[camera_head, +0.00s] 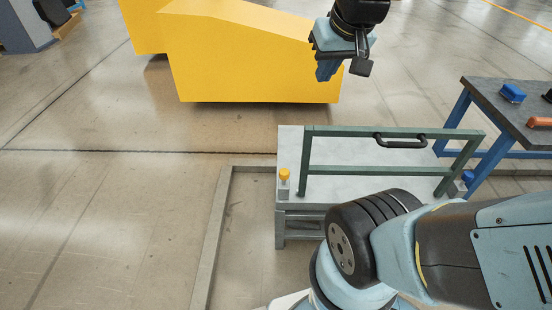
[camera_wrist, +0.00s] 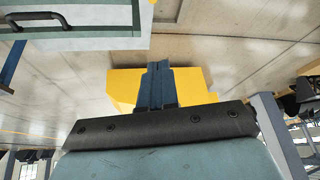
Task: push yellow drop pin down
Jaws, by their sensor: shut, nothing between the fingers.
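The yellow drop pin (camera_head: 284,175) stands upright in a small grey block at the left edge of a grey stand, beside the left post of a green frame. My gripper (camera_head: 326,76) hangs in the air above and beyond the stand, up and to the right of the pin in the head view. Its blue fingers are together and hold nothing. In the wrist view the shut fingers (camera_wrist: 157,68) show against a large yellow block. I cannot clearly make out the pin in the wrist view.
The green frame (camera_head: 390,133) with a black handle (camera_head: 400,144) rises over the grey stand (camera_head: 290,145). A large yellow block (camera_head: 245,60) stands on the floor behind. A blue-legged table (camera_head: 490,95) with small items is at the right. The floor left of the stand is clear.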

